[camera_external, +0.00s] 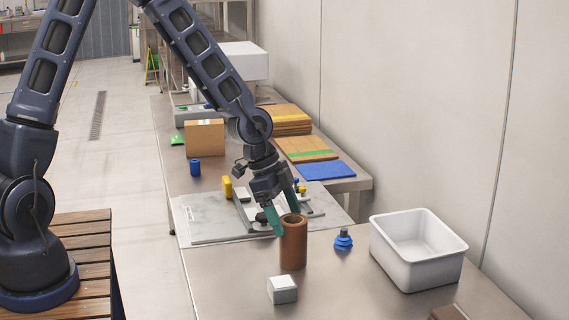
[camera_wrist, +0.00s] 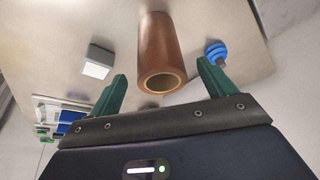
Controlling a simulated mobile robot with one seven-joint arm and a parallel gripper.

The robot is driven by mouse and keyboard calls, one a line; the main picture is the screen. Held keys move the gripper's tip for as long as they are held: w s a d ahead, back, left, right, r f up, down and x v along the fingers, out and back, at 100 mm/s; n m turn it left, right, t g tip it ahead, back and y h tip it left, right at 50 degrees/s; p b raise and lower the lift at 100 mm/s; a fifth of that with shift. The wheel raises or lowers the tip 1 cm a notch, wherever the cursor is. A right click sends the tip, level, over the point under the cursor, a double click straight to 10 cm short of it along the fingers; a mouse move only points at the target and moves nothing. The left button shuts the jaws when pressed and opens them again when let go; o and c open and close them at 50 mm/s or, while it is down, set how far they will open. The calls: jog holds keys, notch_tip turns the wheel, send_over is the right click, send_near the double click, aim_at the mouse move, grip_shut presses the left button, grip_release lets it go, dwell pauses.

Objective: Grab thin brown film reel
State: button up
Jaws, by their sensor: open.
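The brown film reel (camera_external: 293,243) is a thin upright tube with an open, hollow top, standing on the near part of the metal table. In the wrist view, the reel (camera_wrist: 161,45) shows between my two green fingers, its open end towards the camera. My gripper (camera_external: 284,213) is open and tilted beside the reel's upper end. One finger shows just left of the rim, the other behind it. Gaps show on both sides of the reel in the wrist view. I cannot tell how far the fingertips reach along its sides.
A small grey-white box (camera_external: 282,290) stands in front of the reel. A blue suction cup (camera_external: 343,240) stands to its right, then a white bin (camera_external: 417,251). A grey plate (camera_external: 204,222) with fixtures lies behind. The wall (camera_external: 420,120) borders the table's right side.

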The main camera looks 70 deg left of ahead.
aim_at(295, 232)
jog(key=shift+w+x, duration=0.15)
jog(key=shift+x, duration=1.1)
jog(key=shift+w+x, duration=0.1)
jog(key=shift+x, duration=1.15)
jog(key=shift+d+r, duration=0.15)
jog(key=shift+c, duration=0.2)
jog(key=c, duration=1.1)
